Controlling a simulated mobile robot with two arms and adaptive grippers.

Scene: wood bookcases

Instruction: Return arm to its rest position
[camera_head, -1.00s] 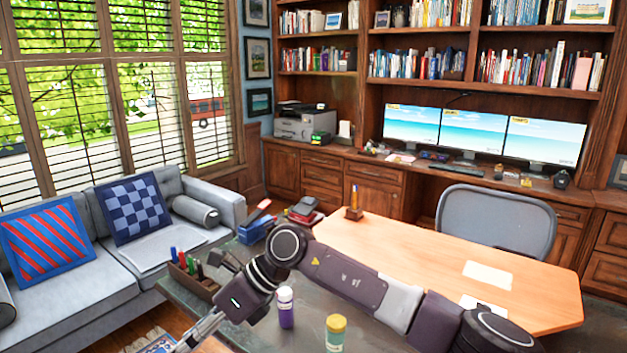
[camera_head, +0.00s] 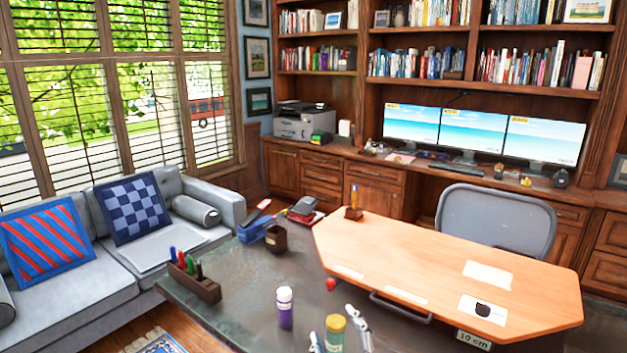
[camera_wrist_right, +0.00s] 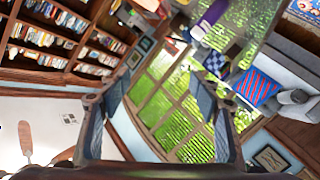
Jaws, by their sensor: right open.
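My right gripper (camera_head: 338,328) shows at the bottom of the head view, with only its pale finger parts in sight beside a yellow-capped bottle (camera_head: 335,338). The wrist view shows its two dark fingers spread wide with nothing between them (camera_wrist_right: 155,105). The rest of the right arm is out of the head view. My left gripper is not in view.
A dark table (camera_head: 235,302) holds a purple bottle (camera_head: 285,308), a pen box (camera_head: 195,280) and a brown cup (camera_head: 276,238). A wooden desk (camera_head: 400,250) stands at right, a grey sofa (camera_head: 65,300) at left.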

